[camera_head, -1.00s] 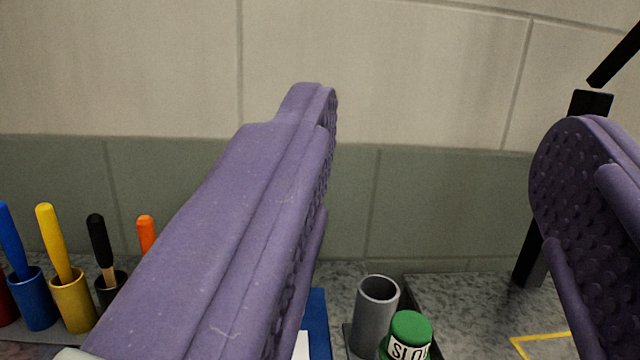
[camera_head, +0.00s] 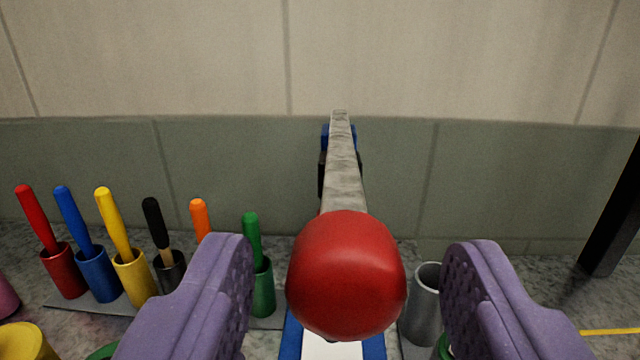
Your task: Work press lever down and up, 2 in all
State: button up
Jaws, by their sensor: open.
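The press lever (camera_head: 342,175) is a grey metal bar that runs from a blue and black mount at the back towards me. Its red ball knob (camera_head: 346,275) is at the near end. My gripper (camera_head: 352,275) is open, with one purple padded finger to the left of the knob and one to the right. The knob appears between the fingers, with a visible gap on both sides. The press base (camera_head: 291,338), blue with a white top, shows below the knob and is mostly hidden.
Several coloured handles stand in cups in a row at the left, including a green cup (camera_head: 263,288) near my left finger. A grey tube (camera_head: 424,305) stands just behind my right finger. A black post (camera_head: 615,215) rises at the right. A tiled wall (camera_head: 220,170) closes off the back.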

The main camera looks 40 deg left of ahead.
aim_at(345, 214)
jog(key=x, duration=0.4)
jog(key=shift+w+a, duration=0.1)
jog(key=shift+a, duration=0.05)
jog(key=shift+c, duration=0.3)
grip_shut()
